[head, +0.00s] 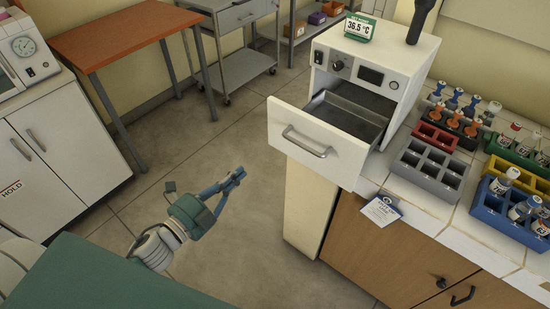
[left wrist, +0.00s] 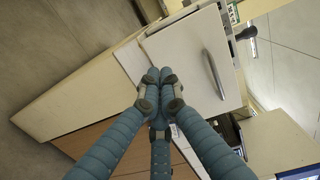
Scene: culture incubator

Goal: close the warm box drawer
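The warm box (head: 392,58) is a white unit on the counter with a dial and a small dark screen. Its drawer (head: 318,143) is pulled well out, and its dark grey inside looks empty. The drawer front carries a metal bar handle (head: 306,142). In the left wrist view the white drawer front (left wrist: 185,62) and its handle (left wrist: 213,73) show beyond my fingers. My left gripper (head: 238,177) is in the air left of the drawer, apart from it. Its fingertips are together with nothing between them (left wrist: 153,76). My right gripper is in neither view.
A grey rack (head: 430,170) and several colored racks with bottles stand right of the box. A sign reading 36.5 °C (head: 359,27) sits on top. An orange-topped table (head: 125,35) and a grey cart (head: 243,68) stand behind. The floor left of the drawer is clear.

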